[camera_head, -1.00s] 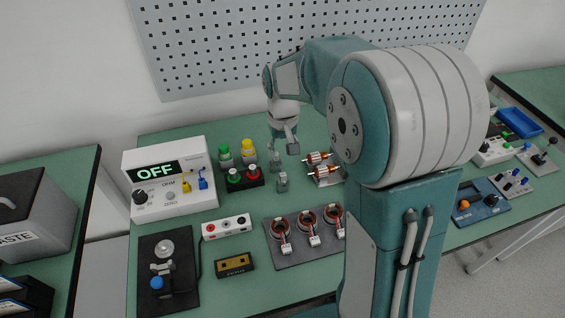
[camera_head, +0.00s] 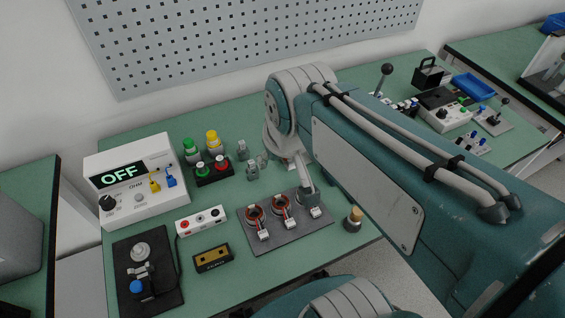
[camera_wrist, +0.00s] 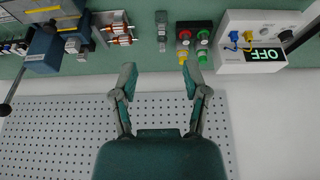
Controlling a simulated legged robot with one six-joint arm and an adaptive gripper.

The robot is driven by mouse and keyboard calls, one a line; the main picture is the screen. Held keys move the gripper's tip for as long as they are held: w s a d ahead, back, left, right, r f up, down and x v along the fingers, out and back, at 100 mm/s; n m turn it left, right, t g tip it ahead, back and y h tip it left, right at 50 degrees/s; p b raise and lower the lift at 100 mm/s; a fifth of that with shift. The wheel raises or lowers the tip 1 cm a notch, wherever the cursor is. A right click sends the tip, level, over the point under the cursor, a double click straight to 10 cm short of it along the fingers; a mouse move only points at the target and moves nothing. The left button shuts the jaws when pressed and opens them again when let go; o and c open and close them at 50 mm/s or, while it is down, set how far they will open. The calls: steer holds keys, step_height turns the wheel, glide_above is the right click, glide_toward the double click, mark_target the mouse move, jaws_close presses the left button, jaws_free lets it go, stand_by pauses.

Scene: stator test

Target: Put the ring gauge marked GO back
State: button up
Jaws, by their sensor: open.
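I cannot make out a ring gauge marked GO in either view; no GO marking is legible. My gripper (camera_wrist: 158,78) is open in the wrist view, with its two fingers spread and nothing between them. Beyond the fingertips there is green bench top and two small grey pieces, the nearer one at the middle (camera_wrist: 161,44). In the head view my arm hides part of the bench around the gripper, and the finger state is hard to see there.
A white OHM meter (camera_head: 135,190) reads OFF. Green, yellow and red-topped parts stand beside it. A dark plate (camera_head: 290,237) carries stators with white connectors. A wood-topped piece (camera_head: 353,219) stands near the front edge. The wrist view also shows copper-wound rotors (camera_wrist: 116,34) and a pegboard (camera_wrist: 60,130).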

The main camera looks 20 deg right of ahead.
steer(key=shift+t, duration=0.6)
steer(key=s, duration=0.4)
steer(key=shift+s+f, duration=0.15)
steer(key=shift+f, duration=0.05)
